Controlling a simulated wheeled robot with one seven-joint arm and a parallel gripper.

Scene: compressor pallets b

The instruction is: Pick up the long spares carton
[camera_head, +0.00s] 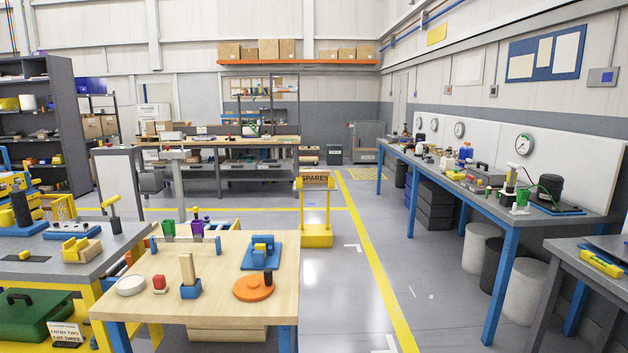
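A long brown carton-like box marked SPARES (315,178) lies crosswise on top of a yellow stand (316,238), just right of the middle of the view. The stand has a broad yellow base on the grey floor. The box looks level, and its far side is hidden. My gripper is not in view.
A wooden-topped table (215,240) with blue legs and small parts stands in front, left of the stand. A grey bench (480,180) with blue legs runs along the right wall. Between them, grey floor with a yellow line (378,275) is mostly clear. Shelving (42,125) stands at left.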

